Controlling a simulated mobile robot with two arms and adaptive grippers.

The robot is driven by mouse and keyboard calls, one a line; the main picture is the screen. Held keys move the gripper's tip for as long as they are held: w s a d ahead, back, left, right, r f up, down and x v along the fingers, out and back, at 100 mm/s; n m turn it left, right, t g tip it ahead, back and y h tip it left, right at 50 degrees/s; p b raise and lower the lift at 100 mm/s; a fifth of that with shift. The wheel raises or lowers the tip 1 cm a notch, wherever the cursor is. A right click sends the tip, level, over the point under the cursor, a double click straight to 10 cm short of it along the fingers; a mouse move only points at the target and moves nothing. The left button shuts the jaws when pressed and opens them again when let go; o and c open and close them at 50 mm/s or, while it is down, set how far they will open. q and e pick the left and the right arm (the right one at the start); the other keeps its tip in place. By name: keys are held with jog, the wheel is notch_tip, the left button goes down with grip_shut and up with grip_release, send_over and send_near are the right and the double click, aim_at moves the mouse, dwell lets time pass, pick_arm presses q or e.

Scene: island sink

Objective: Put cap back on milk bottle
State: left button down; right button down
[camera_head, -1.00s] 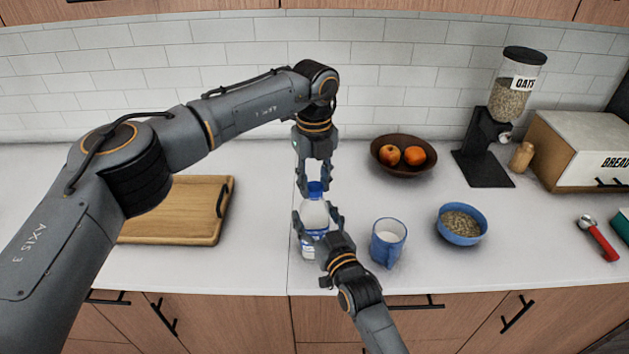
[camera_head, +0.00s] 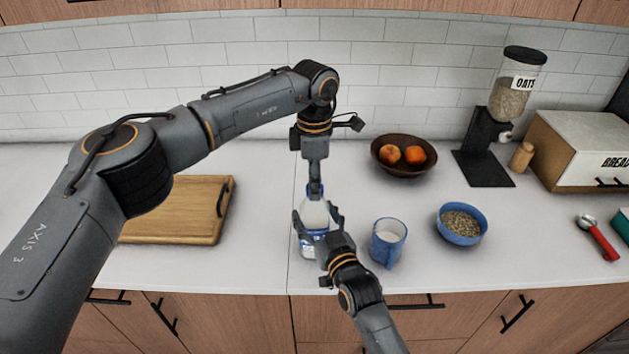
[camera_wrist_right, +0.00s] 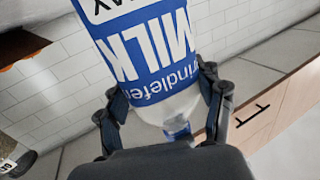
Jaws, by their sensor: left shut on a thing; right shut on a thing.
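The milk bottle (camera_head: 314,213), white with a blue-and-white label, stands upright on the counter in the head view. My right gripper (camera_head: 318,224) is shut around its body from the front right. In the right wrist view the bottle (camera_wrist_right: 150,50) fills the middle, label upside down, between the two fingers. My left gripper (camera_head: 316,188) points straight down at the bottle's top, shut on the blue cap (camera_head: 308,189). The fingers hide most of the cap, and I cannot tell how it sits on the neck.
A blue mug (camera_head: 387,243) stands close to the right of the bottle, with a blue bowl of oats (camera_head: 461,224) beyond it. A fruit bowl (camera_head: 403,168) is behind. A wooden board (camera_head: 180,232) lies left. The front counter is clear.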

pick_arm(q)
jog(key=m, duration=0.4)
jog(key=c, duration=0.9)
grip_release()
jog(key=shift+c, duration=0.2)
jog(key=shift+r, duration=0.1)
jog(key=shift+r, duration=2.15)
jog(key=shift+c, duration=0.4)
